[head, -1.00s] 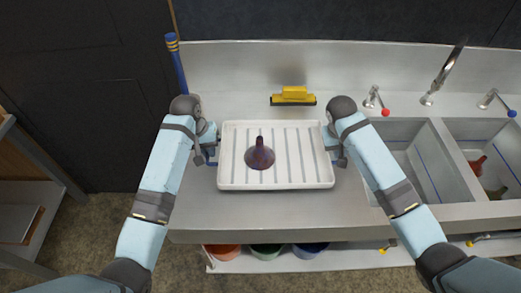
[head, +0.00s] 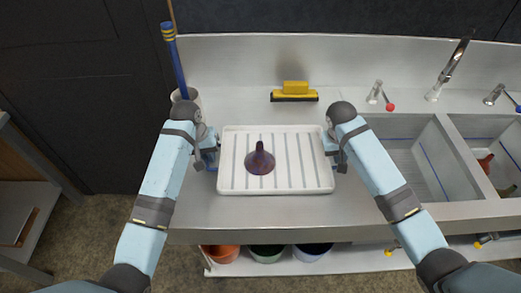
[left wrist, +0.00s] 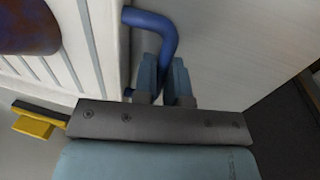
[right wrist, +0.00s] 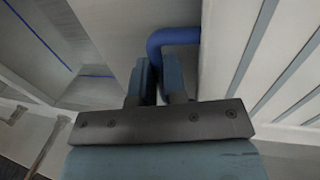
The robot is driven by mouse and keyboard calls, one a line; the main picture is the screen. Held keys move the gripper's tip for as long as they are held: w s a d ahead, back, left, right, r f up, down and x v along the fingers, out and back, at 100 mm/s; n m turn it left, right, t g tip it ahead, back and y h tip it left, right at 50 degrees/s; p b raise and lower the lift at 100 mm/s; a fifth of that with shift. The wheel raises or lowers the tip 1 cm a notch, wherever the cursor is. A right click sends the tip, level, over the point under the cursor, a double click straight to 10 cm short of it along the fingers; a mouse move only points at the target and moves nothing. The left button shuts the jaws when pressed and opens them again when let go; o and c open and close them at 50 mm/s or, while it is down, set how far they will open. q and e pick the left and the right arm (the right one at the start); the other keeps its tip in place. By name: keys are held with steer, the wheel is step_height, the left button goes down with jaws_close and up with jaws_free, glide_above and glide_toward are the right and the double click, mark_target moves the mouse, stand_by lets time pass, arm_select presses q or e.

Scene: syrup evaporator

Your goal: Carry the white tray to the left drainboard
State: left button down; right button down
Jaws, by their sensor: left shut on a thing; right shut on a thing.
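The white tray (head: 300,187), ribbed inside, is level between my two arms over the left drainboard (head: 240,213) in the head view. I cannot tell whether it touches the surface. A dark purple funnel-shaped thing (head: 260,160) stands on it, left of centre. My left gripper (head: 212,158) is shut on the tray's blue left handle, which shows in the left wrist view (left wrist: 160,25). My right gripper (head: 335,155) is at the tray's right side. In the right wrist view its fingers (right wrist: 158,80) are shut on the blue right handle (right wrist: 175,38).
A yellow squeegee (head: 294,92) lies behind the tray. A white cup (head: 193,98) with a blue-handled tool (head: 175,62) stands behind my left gripper. Sink basins (head: 415,175) with taps lie to the right. Coloured buckets (head: 267,253) sit on the shelf below.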

arm_select(q)
steer(key=c, duration=1.6)
jaws_free()
steer(key=shift+f, duration=0.35)
arm_select(e)
steer(key=c, duration=1.6)
jaws_free()
steer(key=shift+f, duration=0.4)
arm_select(q)
steer(key=o, duration=0.4)
steer(key=shift+r, duration=0.15)
arm_select(e)
steer(key=o, duration=0.4)
steer(key=shift+r, duration=0.15)
arm_select(q)
steer(key=shift+o, duration=0.2)
arm_select(e)
steer(key=shift+o, duration=0.2)
